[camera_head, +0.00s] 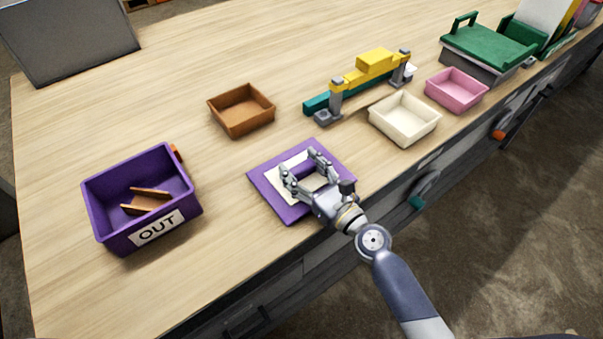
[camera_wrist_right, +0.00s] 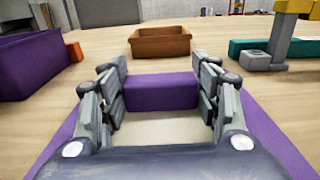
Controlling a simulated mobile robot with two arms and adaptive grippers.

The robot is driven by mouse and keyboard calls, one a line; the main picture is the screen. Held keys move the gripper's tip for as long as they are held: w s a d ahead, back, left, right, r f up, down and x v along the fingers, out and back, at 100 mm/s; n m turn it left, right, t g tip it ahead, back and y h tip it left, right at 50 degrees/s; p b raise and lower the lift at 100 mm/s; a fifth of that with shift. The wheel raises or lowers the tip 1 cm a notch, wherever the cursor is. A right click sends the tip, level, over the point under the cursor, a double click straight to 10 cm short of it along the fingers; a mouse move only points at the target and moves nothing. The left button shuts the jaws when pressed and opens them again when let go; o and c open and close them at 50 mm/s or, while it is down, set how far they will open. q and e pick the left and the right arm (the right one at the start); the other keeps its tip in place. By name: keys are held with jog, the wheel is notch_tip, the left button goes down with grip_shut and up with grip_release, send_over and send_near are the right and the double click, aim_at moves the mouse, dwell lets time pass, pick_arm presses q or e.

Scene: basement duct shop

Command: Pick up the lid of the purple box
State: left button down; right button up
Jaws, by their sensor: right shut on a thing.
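The purple lid (camera_head: 268,184) is a flat square with a pale panel in its middle and a raised purple block as a handle. It appears to lie flat at the table's front edge, apart from the box. My right gripper (camera_head: 304,174) is over it, with its fingers on either side of the handle (camera_wrist_right: 160,92), shut on it. The fingers and palm hide part of the lid. The open purple box (camera_head: 103,214), marked OUT, stands to the left with brown pieces (camera_head: 146,200) inside. My left gripper is not in view.
A brown tray (camera_head: 242,122) stands behind the lid. A cream tray (camera_head: 404,132), a pink tray (camera_head: 456,104) and a yellow and teal bar fixture (camera_head: 345,84) are to the right. Bare tabletop lies between box and lid.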

aim_at(302, 167)
notch_tip(302, 167, up, 4)
jog(key=p, duration=0.2)
jog(key=shift+f+p, duration=0.25)
jog(key=shift+p, duration=0.15)
jog(key=shift+s+a+r, duration=0.15)
jog(key=shift+s+r, duration=0.05)
jog(key=shift+r, duration=0.05)
jog(key=s+a, duration=0.1)
jog(key=s, duration=0.3)
jog(key=s+a, duration=0.2)
jog(key=s, duration=0.3)
jog(key=s+a, duration=0.2)
jog(key=s, duration=0.2)
jog(key=shift+s+r, duration=0.25)
jog(key=shift+r, duration=0.15)
jog(key=shift+s+a+r, duration=0.2)
jog(key=shift+s+a, duration=0.05)
jog(key=shift+s, duration=0.25)
